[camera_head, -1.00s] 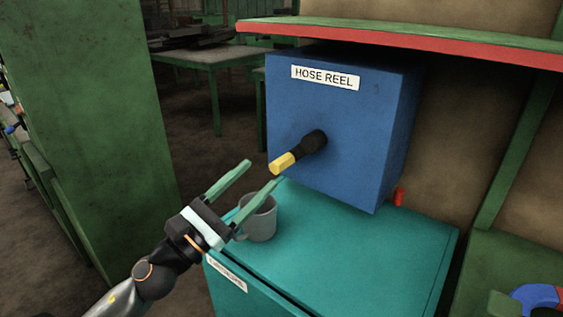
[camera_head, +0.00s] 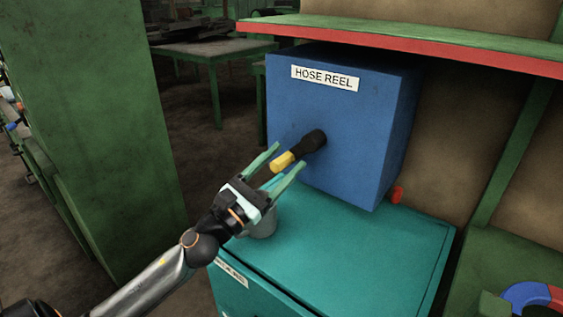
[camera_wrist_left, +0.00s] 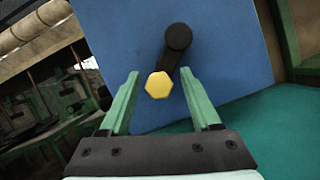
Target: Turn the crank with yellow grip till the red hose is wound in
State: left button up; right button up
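The blue hose reel box (camera_head: 335,115) stands on a teal cabinet. Its black crank (camera_head: 311,143) sticks out of the front face, with the yellow grip (camera_head: 283,162) at its end. In the left wrist view the yellow grip (camera_wrist_left: 159,85) shows end-on, between the open fingers near their tips. My left gripper (camera_head: 283,160) is open, its green fingers to either side of the grip, and I see no clear contact. A short red piece, likely the hose end (camera_head: 397,194), shows at the box's lower right edge. My right gripper is not in view.
A green shelf with a red edge (camera_head: 420,48) hangs over the box. A tall green panel (camera_head: 90,120) stands at the left.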

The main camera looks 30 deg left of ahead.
pick_arm(q)
jog(key=shift+r, duration=0.1)
grip_shut()
jog(key=shift+a, duration=0.1)
jog(key=shift+r, duration=0.15)
dwell(0.8)
